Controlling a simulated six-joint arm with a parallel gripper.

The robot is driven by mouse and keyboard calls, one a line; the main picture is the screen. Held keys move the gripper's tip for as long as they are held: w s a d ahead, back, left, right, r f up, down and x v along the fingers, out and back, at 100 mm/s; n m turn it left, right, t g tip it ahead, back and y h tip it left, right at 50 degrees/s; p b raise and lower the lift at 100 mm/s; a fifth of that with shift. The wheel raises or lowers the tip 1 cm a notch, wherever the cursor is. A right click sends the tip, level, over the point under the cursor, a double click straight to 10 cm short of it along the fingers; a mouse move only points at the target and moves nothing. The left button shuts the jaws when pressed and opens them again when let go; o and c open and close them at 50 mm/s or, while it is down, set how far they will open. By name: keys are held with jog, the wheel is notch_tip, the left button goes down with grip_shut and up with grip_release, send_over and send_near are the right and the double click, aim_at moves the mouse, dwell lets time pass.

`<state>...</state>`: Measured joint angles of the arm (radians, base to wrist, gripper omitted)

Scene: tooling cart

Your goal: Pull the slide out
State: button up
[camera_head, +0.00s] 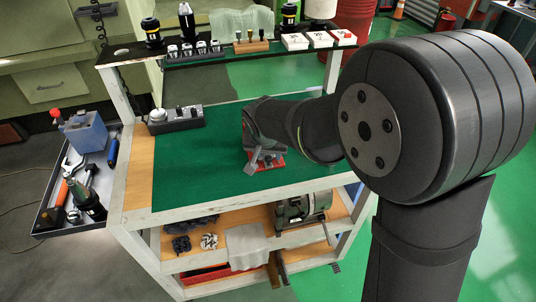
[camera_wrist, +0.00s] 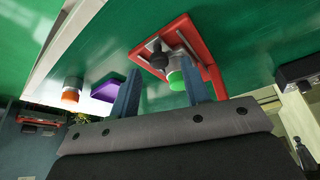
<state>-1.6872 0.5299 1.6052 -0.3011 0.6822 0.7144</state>
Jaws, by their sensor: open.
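A red fixture (camera_wrist: 206,55) lies on the green mat (camera_wrist: 235,25) in the wrist view. It carries a black knob (camera_wrist: 155,50) and a pale rail (camera_wrist: 188,43). I cannot tell which part of it is the slide. My gripper (camera_wrist: 160,68) is open, with its two blue-grey fingers apart and the knob showing between and beyond them. I cannot tell whether they touch it. In the head view my gripper (camera_head: 257,158) is low over the red fixture (camera_head: 270,163), and my arm hides most of it.
A green-topped cylinder (camera_wrist: 177,80) shows near the right finger. A purple block (camera_wrist: 107,91) and an orange-capped cylinder (camera_wrist: 72,90) are to the left. The mat's front left is clear. A shelf (camera_head: 205,58) runs along the back.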

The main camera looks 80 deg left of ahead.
jog(key=v, duration=1.5)
jog(key=shift+r, duration=0.3)
jog(key=shift+f, duration=0.1)
jog(key=x, duration=1.7)
jog(key=shift+f, duration=0.15)
